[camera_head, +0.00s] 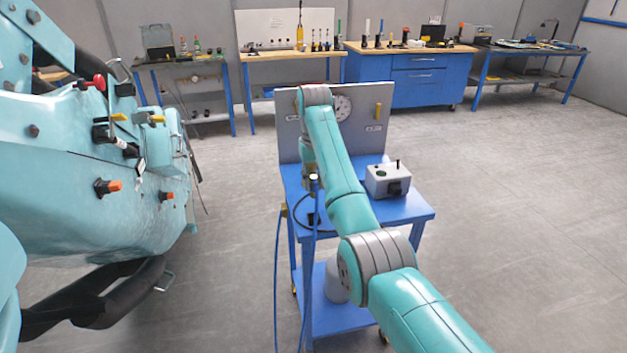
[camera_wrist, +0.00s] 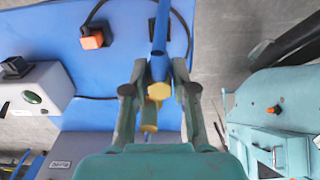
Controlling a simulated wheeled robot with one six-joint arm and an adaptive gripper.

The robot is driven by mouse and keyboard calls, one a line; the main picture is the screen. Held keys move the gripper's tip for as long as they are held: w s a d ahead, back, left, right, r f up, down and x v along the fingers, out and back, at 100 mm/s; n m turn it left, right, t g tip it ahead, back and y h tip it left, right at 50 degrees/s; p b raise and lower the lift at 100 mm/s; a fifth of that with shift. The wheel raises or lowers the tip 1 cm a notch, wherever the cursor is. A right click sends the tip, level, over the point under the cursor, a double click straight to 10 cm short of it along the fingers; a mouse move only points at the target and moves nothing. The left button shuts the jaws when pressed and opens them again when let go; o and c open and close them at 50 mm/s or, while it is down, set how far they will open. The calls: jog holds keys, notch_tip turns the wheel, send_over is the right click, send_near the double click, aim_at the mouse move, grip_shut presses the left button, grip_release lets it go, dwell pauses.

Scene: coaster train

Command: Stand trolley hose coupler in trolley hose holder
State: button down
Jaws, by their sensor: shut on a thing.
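My gripper (camera_wrist: 158,92) is shut on the hose coupler (camera_wrist: 159,91), whose yellow hexagonal end faces the wrist camera between the fingers. The blue hose (camera_wrist: 160,38) runs up from it in the wrist view. In the head view, the hose (camera_head: 306,270) hangs past the front of the blue trolley (camera_head: 408,213), and my gripper is mostly hidden by my arm above the trolley's left side. A brass-coloured piece (camera_wrist: 149,128) shows just beyond the coupler; I cannot tell whether it is part of it. I cannot make out the hose holder for sure.
A grey box (camera_head: 388,181) stands on the trolley's right side. An upright grey panel (camera_head: 289,128) with a gauge rises at its back. An orange and black plug (camera_wrist: 92,38) on a black cable lies on the top. A large teal machine (camera_head: 60,200) stands at left.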

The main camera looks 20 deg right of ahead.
jog(key=shift+r, duration=0.1)
jog(key=shift+f, duration=2.9)
jog(key=shift+f, duration=1.6)
jog(key=c, duration=0.9)
grip_release()
jog(key=shift+o, duration=0.2)
jog(key=shift+r, duration=3.75)
